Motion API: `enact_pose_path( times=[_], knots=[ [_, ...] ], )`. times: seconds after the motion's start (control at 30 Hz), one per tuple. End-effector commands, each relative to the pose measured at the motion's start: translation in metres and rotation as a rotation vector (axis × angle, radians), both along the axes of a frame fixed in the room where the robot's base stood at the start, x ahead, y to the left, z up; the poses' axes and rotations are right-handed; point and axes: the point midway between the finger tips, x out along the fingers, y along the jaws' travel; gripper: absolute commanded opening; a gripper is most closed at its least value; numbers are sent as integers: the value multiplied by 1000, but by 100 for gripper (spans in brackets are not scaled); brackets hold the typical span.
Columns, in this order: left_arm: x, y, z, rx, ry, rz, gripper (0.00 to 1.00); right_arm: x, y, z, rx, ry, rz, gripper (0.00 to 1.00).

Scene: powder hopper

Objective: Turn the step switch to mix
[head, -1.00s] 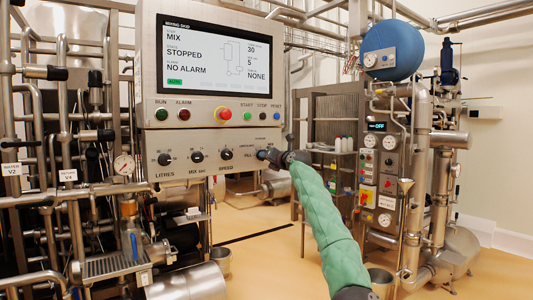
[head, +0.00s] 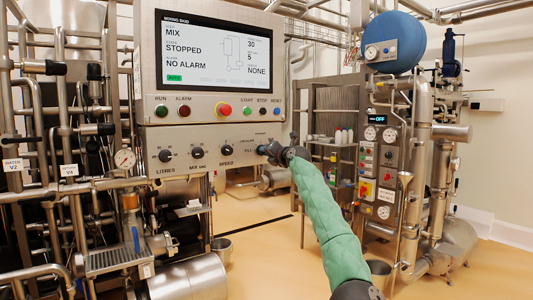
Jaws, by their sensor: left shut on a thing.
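The control panel (head: 180,137) carries a row of black knobs labelled litres, mix and speed, and the step switch (head: 263,150) at the right end of that row. My left gripper (head: 269,150) is at the step switch and is shut on its knob. The gripper covers most of the switch, so its pointer is hidden and only part of its labels shows, with "FILL" readable. The screen (head: 215,58) above reads MIX at the top, then STOPPED and NO ALARM. My right gripper is not in view.
Above the knobs are a red emergency button (head: 224,110) and the start button (head: 247,111), stop and reset buttons. Pipes and valves crowd the left. A blue round vessel (head: 395,42) and a second control box (head: 377,165) stand right. Floor between is open.

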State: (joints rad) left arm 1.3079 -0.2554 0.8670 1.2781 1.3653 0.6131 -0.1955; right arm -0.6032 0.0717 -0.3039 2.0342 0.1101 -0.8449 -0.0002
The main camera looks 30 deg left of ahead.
Motion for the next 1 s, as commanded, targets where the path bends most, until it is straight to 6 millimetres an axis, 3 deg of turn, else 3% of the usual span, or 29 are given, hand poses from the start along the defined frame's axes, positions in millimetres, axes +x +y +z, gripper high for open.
enact_pose_path(
  times=[0.03,0.13,0.53,1.0],
  knots=[
    [1,-1,-1,-1,1,-1,16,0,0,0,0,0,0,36],
    [1,-1,-1,0,0,-1,36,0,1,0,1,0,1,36],
    [-1,-7,-1,0,-1,-1,36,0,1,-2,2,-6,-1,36],
    [-25,-65,-2,-1,0,-2,36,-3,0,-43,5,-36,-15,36]
  ],
)
